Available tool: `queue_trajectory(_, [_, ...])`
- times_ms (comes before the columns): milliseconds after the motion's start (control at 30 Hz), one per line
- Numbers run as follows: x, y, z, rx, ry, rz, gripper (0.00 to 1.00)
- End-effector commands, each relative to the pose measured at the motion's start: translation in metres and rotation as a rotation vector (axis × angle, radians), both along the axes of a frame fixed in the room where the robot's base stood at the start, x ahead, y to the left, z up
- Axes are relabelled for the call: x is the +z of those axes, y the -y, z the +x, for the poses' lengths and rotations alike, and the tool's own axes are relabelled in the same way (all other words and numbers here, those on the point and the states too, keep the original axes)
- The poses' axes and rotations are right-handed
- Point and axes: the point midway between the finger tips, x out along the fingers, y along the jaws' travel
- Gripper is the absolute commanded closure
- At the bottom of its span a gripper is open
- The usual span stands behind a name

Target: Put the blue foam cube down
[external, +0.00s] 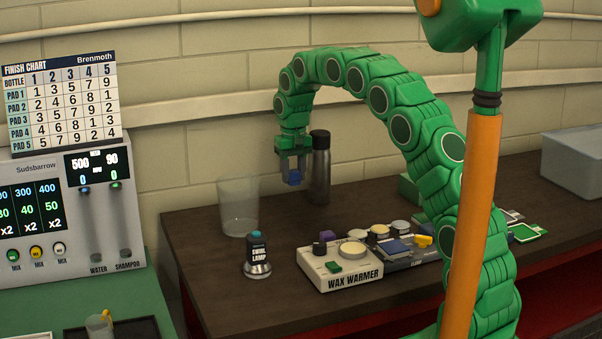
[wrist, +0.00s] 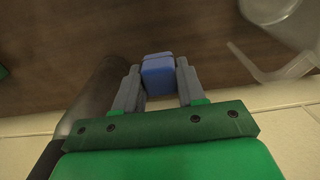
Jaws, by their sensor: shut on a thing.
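My gripper (external: 292,172) is shut on the blue foam cube (external: 294,178) and holds it in the air above the far part of the brown table (external: 205,280). In the wrist view the blue foam cube (wrist: 158,75) sits between the two grey fingers of my gripper (wrist: 158,80), with the table surface beyond it. The dark metal bottle (external: 320,170) stands just to the right of my gripper in the external view.
A clear cup (external: 238,208) stands to the left of my gripper. The swirl lamp (external: 257,258) and wax warmer (external: 341,268) stand nearer the front. Several pads and tins lie right of the warmer. A grey bin (external: 575,163) is at the right. Bare table lies below my gripper.

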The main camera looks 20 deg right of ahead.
Motion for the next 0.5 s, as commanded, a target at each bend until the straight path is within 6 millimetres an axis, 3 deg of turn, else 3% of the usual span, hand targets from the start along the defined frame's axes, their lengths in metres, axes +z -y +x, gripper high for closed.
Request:
queue_trajectory(300, [-0.033,-0.005,0.026,0.0,-0.001,0.0,0.89])
queue_trajectory(500, [-0.045,-0.006,0.036,0.0,0.0,0.0,0.89])
